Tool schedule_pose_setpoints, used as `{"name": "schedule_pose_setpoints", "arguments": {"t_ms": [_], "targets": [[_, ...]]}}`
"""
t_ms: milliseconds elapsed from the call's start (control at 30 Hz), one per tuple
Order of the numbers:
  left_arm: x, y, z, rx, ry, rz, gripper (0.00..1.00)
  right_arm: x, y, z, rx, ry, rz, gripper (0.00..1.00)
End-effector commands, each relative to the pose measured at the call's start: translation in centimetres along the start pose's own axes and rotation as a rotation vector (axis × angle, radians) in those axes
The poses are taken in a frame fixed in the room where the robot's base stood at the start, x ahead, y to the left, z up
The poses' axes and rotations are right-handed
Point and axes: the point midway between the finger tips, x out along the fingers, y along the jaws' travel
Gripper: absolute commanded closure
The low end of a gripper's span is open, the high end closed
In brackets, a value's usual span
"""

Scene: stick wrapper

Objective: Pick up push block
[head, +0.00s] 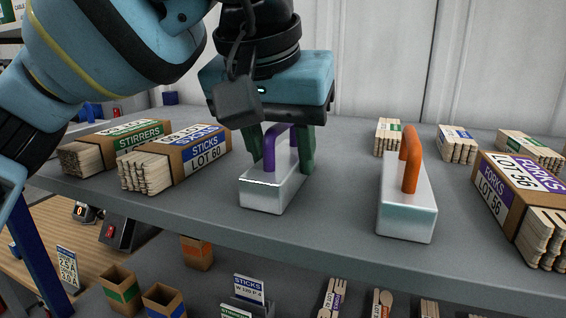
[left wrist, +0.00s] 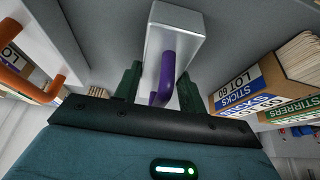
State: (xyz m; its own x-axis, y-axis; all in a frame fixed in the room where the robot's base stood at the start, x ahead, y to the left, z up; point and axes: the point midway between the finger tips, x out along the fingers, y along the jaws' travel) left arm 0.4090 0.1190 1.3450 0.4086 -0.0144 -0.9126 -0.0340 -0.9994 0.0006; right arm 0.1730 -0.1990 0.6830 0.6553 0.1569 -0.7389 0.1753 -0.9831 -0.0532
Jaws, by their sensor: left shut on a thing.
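A white push block (head: 273,193) with a purple handle (head: 270,145) is upright at the middle of the grey shelf. My left gripper (head: 282,160) points down over it, with its green fingers on either side of the block's handle. It is shut on this push block. The block also shows in the left wrist view (left wrist: 178,32), with its purple handle (left wrist: 165,78) between the fingers. Whether its base touches the shelf is hard to tell. A second push block (head: 408,208) with an orange handle (head: 410,160) stands to the right, apart from the gripper. My right gripper is not in view.
Wrapped bundles of sticks (head: 185,158) and stirrers (head: 112,147) lie on the shelf (head: 330,215) to the left. A forks bundle (head: 520,200) lies at the right, with smaller bundles (head: 457,144) behind. Below are brown boxes (head: 196,252) and a sticks sign (head: 249,290).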

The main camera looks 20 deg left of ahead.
Motion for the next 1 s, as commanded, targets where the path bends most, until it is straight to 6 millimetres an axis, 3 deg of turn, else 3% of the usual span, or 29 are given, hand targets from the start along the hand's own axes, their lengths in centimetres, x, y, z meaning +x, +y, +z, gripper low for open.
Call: {"name": "schedule_pose_setpoints", "arguments": {"t_ms": [233, 500, 767, 1000], "targets": [[-0.9, 0.0, -0.3, -0.001, 0.006, 0.001, 1.00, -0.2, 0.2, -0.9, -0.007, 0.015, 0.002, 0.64], [-4.5, 0.1, -1.5, -0.002, 0.016, 0.002, 1.00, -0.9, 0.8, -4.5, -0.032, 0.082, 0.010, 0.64], [-6.7, 1.6, 3.1, 0.006, 0.016, 0.000, 1.00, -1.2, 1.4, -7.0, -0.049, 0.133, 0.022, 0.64], [-8.5, 3.3, 7.6, 0.005, 0.005, 0.001, 1.00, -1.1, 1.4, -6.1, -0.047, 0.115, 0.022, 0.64]]}}
